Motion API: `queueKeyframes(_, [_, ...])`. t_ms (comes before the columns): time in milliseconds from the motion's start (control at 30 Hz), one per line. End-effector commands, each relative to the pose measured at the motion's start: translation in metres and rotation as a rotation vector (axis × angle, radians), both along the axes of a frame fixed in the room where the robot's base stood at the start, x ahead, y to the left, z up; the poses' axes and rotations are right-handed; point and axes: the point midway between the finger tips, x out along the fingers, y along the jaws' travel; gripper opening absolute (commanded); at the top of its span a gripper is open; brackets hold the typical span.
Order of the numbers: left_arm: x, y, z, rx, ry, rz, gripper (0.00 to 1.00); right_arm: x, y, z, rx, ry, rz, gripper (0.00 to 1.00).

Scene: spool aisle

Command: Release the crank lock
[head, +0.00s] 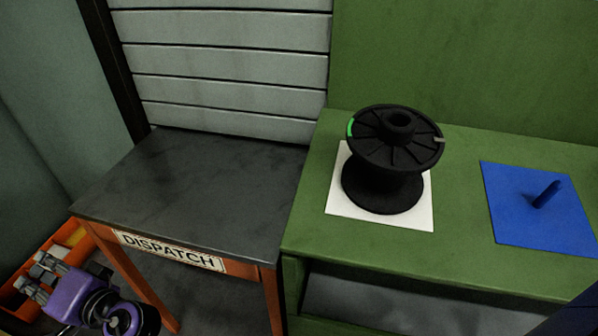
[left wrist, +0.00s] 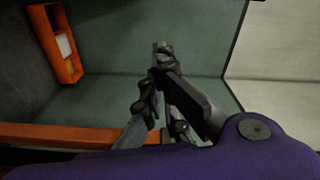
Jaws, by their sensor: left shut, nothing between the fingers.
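I cannot make out a crank or a crank lock in either view. A black spool (head: 386,190) stands upright on a white square (head: 345,205) on the green bench. Its top flange carries a green mark (head: 350,128) and a small grey tab (head: 439,140) at the rim. My left gripper (head: 32,284), on a purple wrist, is low at the left, beside the dark table and far from the spool. In the left wrist view its fingers (left wrist: 158,85) are shut and empty. My right gripper is not in view.
A dark table (head: 190,180) with a DISPATCH label (head: 170,250) and orange legs adjoins the green bench (head: 310,230); its top is clear. A blue mat (head: 515,220) with an upright peg (head: 547,194) lies right. An orange bin (head: 68,236) is near my left gripper.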

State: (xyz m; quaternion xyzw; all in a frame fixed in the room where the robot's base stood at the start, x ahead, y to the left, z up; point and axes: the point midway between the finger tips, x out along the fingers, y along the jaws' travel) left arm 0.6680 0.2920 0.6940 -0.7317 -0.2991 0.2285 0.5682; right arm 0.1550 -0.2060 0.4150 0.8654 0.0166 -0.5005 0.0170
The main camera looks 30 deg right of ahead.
Motion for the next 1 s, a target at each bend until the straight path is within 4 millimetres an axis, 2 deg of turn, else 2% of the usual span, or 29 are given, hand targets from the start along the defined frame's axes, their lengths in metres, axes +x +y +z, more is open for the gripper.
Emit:
queueKeyframes(267, [-0.015, 0.015, 0.013, 0.096, 0.011, 0.09, 0.0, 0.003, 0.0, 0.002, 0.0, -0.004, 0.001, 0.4])
queueKeyframes(600, [-0.015, 0.016, 0.013, 0.093, 0.012, 0.091, 0.0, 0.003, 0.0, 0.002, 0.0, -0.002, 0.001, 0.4])
queueKeyframes(767, [-0.005, 0.027, 0.014, 0.094, 0.01, 0.091, 0.0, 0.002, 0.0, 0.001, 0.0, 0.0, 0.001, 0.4])
queueKeyframes(1000, [0.027, 0.064, 0.017, 0.095, 0.01, 0.092, 0.0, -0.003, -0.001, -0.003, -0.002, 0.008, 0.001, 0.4])
